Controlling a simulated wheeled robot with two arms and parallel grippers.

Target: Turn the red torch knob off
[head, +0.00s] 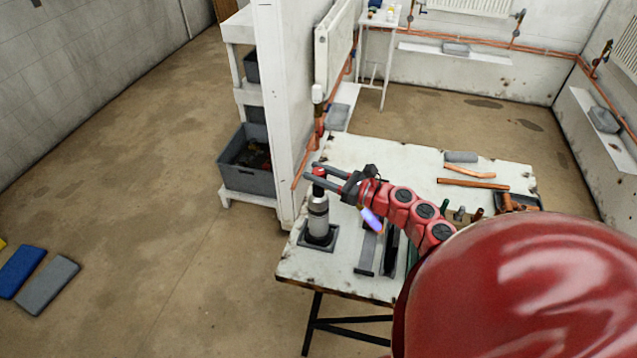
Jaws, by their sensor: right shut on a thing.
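The torch (318,217), a grey canister with a dark upper part, stands upright on a dark square base near the left end of the white worktable (345,275). Its red knob (319,172) is at the top. My right gripper (311,171) reaches in from the right, its two dark fingers shut on the red knob. The fingers partly hide the knob. A bluish-purple glow, perhaps the torch's flame (371,219), shows just below my right wrist. My left gripper is not in view.
Metal bars (367,252) lie right of the torch. Copper pipes (472,184) and a grey roll (461,157) lie at the table's back. A white wall end (277,110) stands behind the torch, with a grey crate (247,172) beside it. The floor at left is mostly clear.

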